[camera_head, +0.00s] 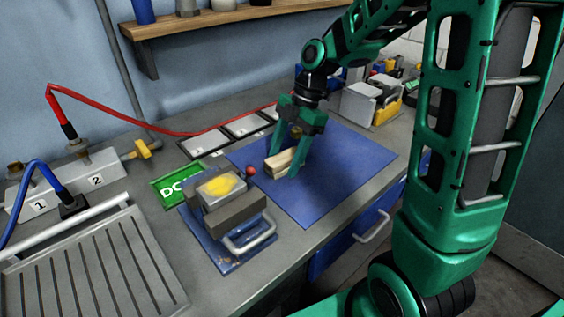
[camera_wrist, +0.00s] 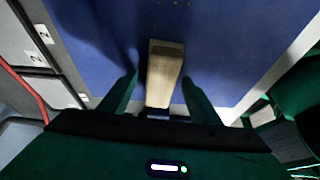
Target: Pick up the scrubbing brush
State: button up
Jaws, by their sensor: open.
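The scrubbing brush, a pale wooden block (camera_head: 280,161), lies on the blue mat (camera_head: 325,185). My green gripper (camera_head: 283,160) is open over it, pointing down at the mat. In the wrist view the wooden block (camera_wrist: 164,72) sits lengthwise between the two fingers (camera_wrist: 157,85), with a visible gap on each side.
Left of the mat stands a grey block device with a yellow patch (camera_head: 221,186) and a metal handle. A small red ball-like knob (camera_head: 251,171) is close to the brush. The mat's right side is clear.

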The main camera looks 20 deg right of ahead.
aim_at(285, 156)
jog(key=shift+f, duration=0.1)
jog(key=c, duration=1.2)
notch_tip(285, 156, up, 10)
jog(key=shift+r, duration=0.15)
jog(key=shift+o, duration=1.3)
jog(key=shift+c, duration=0.4)
